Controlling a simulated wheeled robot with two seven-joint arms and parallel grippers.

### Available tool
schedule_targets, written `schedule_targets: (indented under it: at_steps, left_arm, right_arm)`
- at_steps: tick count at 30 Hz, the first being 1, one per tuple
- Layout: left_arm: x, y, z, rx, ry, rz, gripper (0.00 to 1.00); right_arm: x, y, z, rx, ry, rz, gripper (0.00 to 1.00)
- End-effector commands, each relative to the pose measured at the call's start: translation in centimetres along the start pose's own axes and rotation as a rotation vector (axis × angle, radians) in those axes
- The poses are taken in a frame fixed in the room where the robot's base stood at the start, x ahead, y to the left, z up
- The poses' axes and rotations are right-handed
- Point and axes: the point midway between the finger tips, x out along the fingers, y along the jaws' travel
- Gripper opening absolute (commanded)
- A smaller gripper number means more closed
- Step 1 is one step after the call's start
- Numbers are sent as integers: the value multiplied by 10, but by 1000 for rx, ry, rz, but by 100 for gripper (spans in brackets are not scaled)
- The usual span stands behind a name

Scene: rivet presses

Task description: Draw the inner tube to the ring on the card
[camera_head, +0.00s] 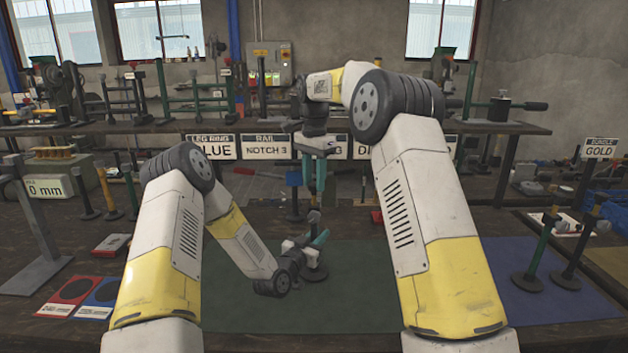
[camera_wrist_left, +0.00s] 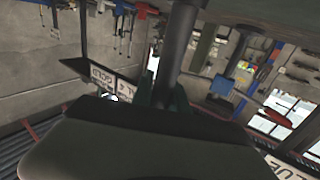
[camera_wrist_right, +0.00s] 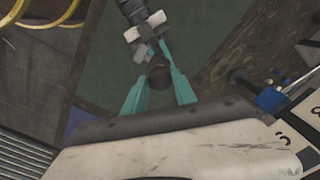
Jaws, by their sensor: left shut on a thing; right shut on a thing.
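A dark telescoping leg stands upright on a round foot (camera_head: 314,272) on the green mat (camera_head: 345,300). My left gripper (camera_head: 314,240) is shut on its lower part, just above the foot. In the left wrist view, the dark tube (camera_wrist_left: 180,45) runs between the fingers. My right gripper (camera_head: 318,178) is above, pointing down and shut on the leg's upper end, a dark round end (camera_wrist_right: 159,76) in the right wrist view. I cannot make out a coloured ring on the inner tube. The card (camera_head: 212,147) reads "LEG RING BLUE".
A rail card (camera_head: 266,147) reads "NOTCH 3". Two more legs stand at the right, one of them here (camera_head: 540,250), near a "GOLD" sign (camera_head: 600,147). Red (camera_head: 68,296) and blue (camera_head: 100,298) plates lie front left. A grey stand (camera_head: 35,270) is at the left.

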Motion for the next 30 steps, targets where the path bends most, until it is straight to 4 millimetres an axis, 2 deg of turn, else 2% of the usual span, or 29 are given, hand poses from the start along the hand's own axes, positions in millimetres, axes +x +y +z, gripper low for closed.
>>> schedule_targets:
  at_steps: [21, 23, 30]
  left_arm:
    - [0, 0, 0, 0, 1, 1, 0]
    - [0, 0, 0, 0, 1, 0, 0]
    - [0, 0, 0, 0, 0, 0, 0]
  right_arm:
    - [-2, 0, 0, 0, 0, -1, 0]
    - [-9, -1, 0, 0, 1, -2, 0]
    - [-61, -2, -1, 1, 4, -5, 0]
